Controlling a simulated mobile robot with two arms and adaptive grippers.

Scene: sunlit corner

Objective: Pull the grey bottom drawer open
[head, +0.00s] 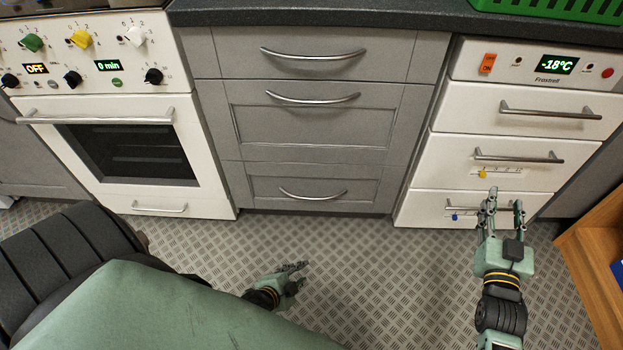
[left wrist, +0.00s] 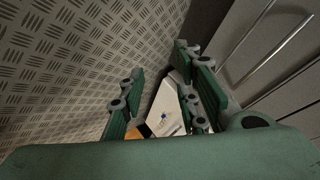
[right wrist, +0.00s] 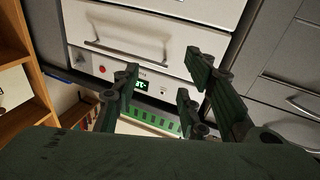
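The grey bottom drawer (head: 350,191) is the lowest front of the grey cabinet in the head view. It looks flush and shut, with a curved metal handle (head: 313,195). My left gripper (head: 303,269) is low over the floor, in front of and below this drawer, apart from its handle. In the left wrist view its fingers (left wrist: 155,95) are spread with nothing between them; grey fronts with metal handles show at right, but I cannot tell which drawers. My right gripper (head: 500,204) is in front of the white freezer's lower drawers. In the right wrist view its fingers (right wrist: 160,95) are spread and empty.
Two more grey drawers (head: 390,125) sit above the bottom one, under a dark worktop (head: 400,14). A white oven (head: 205,185) stands left, a white freezer (head: 460,103) right. A wooden shelf (head: 590,260) is at the right edge. The patterned floor (head: 375,260) before the cabinet is clear.

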